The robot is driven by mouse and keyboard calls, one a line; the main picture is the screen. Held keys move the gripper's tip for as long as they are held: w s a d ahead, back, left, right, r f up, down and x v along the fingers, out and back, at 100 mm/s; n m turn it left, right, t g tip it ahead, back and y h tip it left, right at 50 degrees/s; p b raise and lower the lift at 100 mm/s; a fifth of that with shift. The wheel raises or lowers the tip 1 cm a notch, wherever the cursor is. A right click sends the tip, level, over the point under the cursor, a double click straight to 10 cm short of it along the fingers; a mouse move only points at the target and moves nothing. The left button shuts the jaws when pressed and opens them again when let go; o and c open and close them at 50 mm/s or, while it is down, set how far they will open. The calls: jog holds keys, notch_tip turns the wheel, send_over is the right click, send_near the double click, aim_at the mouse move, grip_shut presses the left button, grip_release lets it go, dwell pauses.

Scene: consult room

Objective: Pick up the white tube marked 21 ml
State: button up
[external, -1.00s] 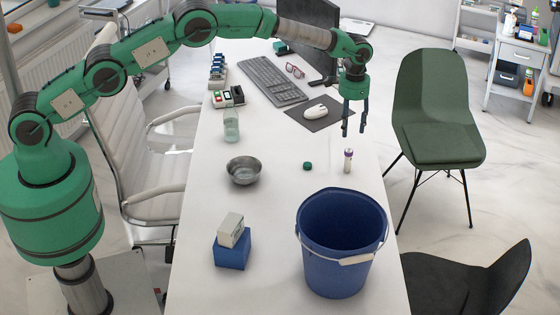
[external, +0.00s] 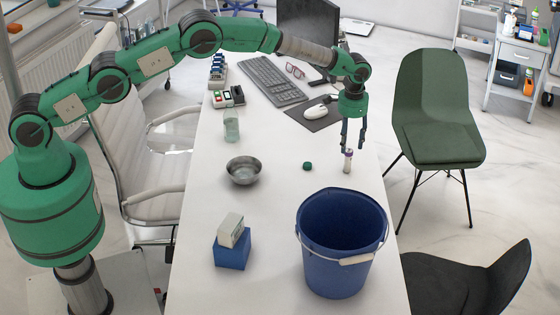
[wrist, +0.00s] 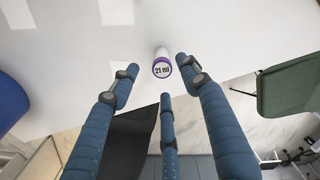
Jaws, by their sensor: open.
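The white tube (external: 347,162) with a purple cap stands upright on the white table near its right edge. In the wrist view the tube (wrist: 162,66) shows its top, marked 21 ml, between the fingertips and slightly beyond them. My gripper (external: 353,145) is open and empty, with its fingers pointing down just above and behind the tube in the external view. In the wrist view my gripper (wrist: 158,82) shows three blue fingers spread apart around empty space. No finger visibly grips the tube.
A green cap (external: 307,166) lies left of the tube. A blue bucket (external: 342,280) stands in front. A metal bowl (external: 243,171), a glass (external: 231,126) and a blue box (external: 232,250) are further left. A mouse (external: 315,111) and keyboard (external: 270,80) lie behind.

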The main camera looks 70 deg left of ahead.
aim_at(349, 151)
jog(key=shift+f, duration=1.15)
jog(key=shift+w+a+f+b, duration=0.15)
jog(key=shift+f+b, duration=0.2)
jog(key=shift+f, duration=2.2)
jog(key=c, duration=1.1)
